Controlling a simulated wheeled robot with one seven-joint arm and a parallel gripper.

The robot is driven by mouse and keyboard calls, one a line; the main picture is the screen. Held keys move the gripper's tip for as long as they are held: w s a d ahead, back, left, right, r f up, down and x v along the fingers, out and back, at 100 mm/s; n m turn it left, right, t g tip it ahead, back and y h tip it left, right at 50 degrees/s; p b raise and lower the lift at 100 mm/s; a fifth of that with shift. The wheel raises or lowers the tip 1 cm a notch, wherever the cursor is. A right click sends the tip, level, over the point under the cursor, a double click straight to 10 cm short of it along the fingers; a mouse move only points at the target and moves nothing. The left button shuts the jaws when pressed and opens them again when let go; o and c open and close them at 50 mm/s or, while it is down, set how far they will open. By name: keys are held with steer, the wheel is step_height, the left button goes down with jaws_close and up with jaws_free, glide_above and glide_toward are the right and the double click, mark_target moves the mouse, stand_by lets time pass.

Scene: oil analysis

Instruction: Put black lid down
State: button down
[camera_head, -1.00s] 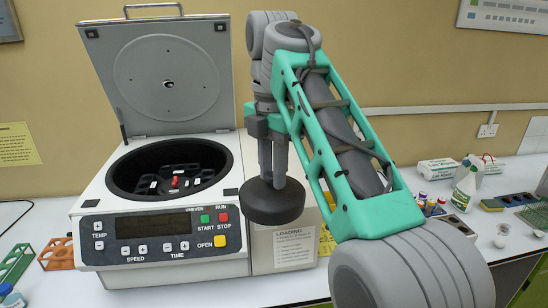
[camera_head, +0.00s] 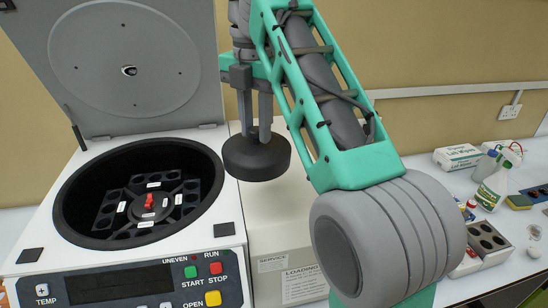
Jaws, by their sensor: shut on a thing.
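The black lid (camera_head: 256,160) is a thick round disc held level in the air. My gripper (camera_head: 265,135) points down and its fingers are shut on the lid's top knob.
A grey block with dark wells (camera_head: 482,244) stands on the white bench at the right. My arm covers the middle of the bench.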

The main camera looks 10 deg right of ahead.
steer(key=w+d+f, duration=0.2)
steer(key=w+f, duration=0.2)
steer(key=w+d+f+p, duration=0.1)
steer(key=w+d+f, duration=0.2)
steer(key=f, duration=0.1)
steer(key=w+d+f, duration=0.2)
steer(key=w+f, duration=0.2)
steer(key=shift+w+d+f, duration=0.25)
steer(key=shift+w+f, duration=0.05)
steer(key=shift+w, duration=0.05)
steer(key=shift+f, duration=0.1)
steer(key=shift+f, duration=0.2)
steer(key=c, duration=1.1)
jaws_free()
steer(key=shift+c, duration=0.2)
steer(key=shift+r, duration=0.1)
